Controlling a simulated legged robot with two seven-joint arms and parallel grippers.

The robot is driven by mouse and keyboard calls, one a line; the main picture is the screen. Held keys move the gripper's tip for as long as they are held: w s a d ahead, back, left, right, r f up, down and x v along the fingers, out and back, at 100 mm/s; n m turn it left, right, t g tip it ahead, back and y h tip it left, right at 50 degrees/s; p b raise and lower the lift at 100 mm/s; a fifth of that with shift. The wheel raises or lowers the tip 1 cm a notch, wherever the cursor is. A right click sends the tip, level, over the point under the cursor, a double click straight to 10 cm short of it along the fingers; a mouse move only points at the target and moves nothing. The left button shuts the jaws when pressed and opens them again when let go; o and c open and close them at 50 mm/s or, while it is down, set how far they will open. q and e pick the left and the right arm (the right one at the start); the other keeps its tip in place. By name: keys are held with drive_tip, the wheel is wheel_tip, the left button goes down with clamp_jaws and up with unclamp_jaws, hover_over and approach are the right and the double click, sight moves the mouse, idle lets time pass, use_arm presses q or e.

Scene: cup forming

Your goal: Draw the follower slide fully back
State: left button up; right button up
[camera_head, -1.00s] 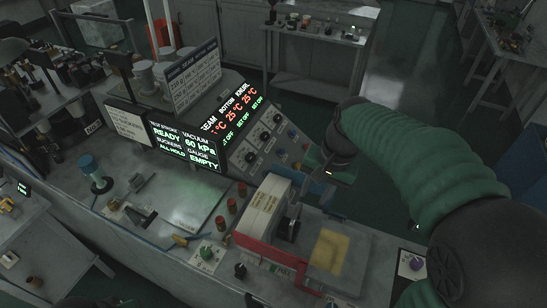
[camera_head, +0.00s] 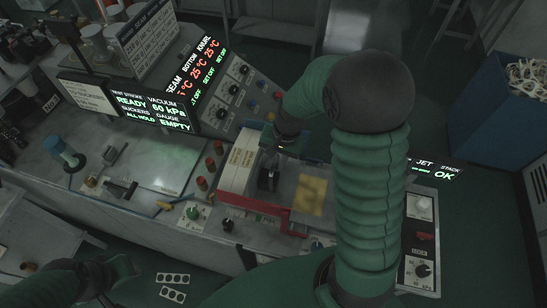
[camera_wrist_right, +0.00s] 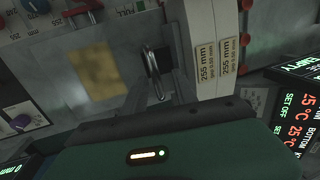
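I take the dark upright handle (camera_head: 268,178) beside the cream block (camera_head: 238,165) to be the follower slide's handle; which part is the slide itself is not certain. In the right wrist view the handle is a metal loop (camera_wrist_right: 153,72) next to the block with "255 mm" labels (camera_wrist_right: 214,60). My left gripper (camera_head: 105,275) is low at the left, dark and unclear.
A red guard (camera_head: 262,217) edges the block's front. A grey plate with a yellow patch (camera_head: 311,194) lies right of the handle. Red knobs (camera_head: 211,164) stand left of the block. A sloped control panel (camera_head: 240,95) and lit displays (camera_head: 150,112) rise behind.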

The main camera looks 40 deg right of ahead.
drive_tip(key=shift+s+d+f, duration=0.1)
drive_tip(key=shift+s+d, duration=0.05)
drive_tip(key=shift+s, duration=0.3)
drive_tip(key=shift+w+f, duration=0.1)
drive_tip(key=shift+w, duration=0.2)
clamp_jaws()
idle(0.8)
